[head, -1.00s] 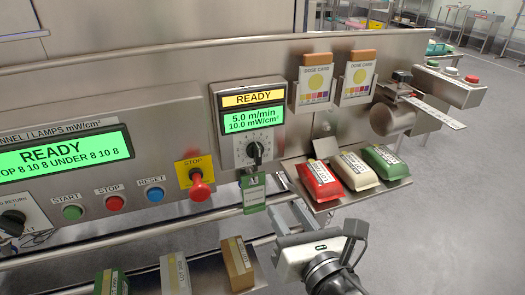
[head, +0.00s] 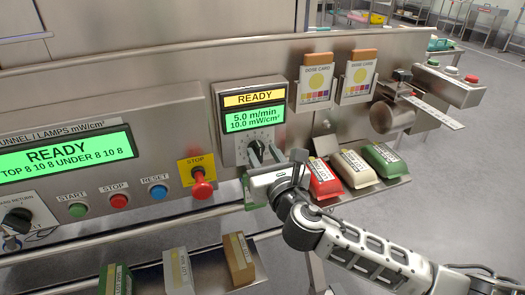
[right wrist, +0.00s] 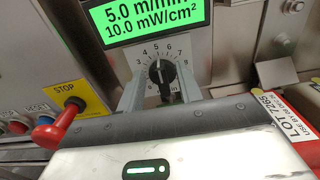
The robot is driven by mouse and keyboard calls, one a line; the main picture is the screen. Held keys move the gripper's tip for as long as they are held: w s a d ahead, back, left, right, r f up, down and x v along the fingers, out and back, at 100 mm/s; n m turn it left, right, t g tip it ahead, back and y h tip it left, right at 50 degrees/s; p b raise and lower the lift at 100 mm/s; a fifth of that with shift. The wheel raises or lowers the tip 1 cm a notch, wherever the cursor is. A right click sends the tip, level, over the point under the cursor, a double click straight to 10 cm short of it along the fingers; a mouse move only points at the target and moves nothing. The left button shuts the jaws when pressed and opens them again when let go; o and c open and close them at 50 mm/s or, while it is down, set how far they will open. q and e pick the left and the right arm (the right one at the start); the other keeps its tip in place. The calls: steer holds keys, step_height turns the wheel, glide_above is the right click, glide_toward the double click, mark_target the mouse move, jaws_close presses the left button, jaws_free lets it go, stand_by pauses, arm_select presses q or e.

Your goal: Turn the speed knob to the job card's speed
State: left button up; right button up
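The black speed knob (right wrist: 160,72) sits on a white dial under the green display in the right wrist view. Its white mark points up, near the 5. The display (head: 253,118) reads 5.0 m/min and 10.0 mW/cm². My right gripper (head: 266,153) is in front of the dial. In the right wrist view my right gripper's fingers (right wrist: 160,90) stand apart on either side of the knob; I cannot tell whether they touch it. A green-edged card (head: 250,193) hangs below the dial, mostly hidden by my gripper, its text unreadable. My left gripper is not in view.
A red stop button (head: 202,186) sticks out left of the dial. Lot packets, the nearest one red (head: 323,180), lie on a shelf to the right. Dose cards (head: 316,82) stand above it. Several small blocks (head: 238,259) stand on a lower ledge.

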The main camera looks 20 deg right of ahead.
steer(key=shift+w, duration=0.5)
jaws_close()
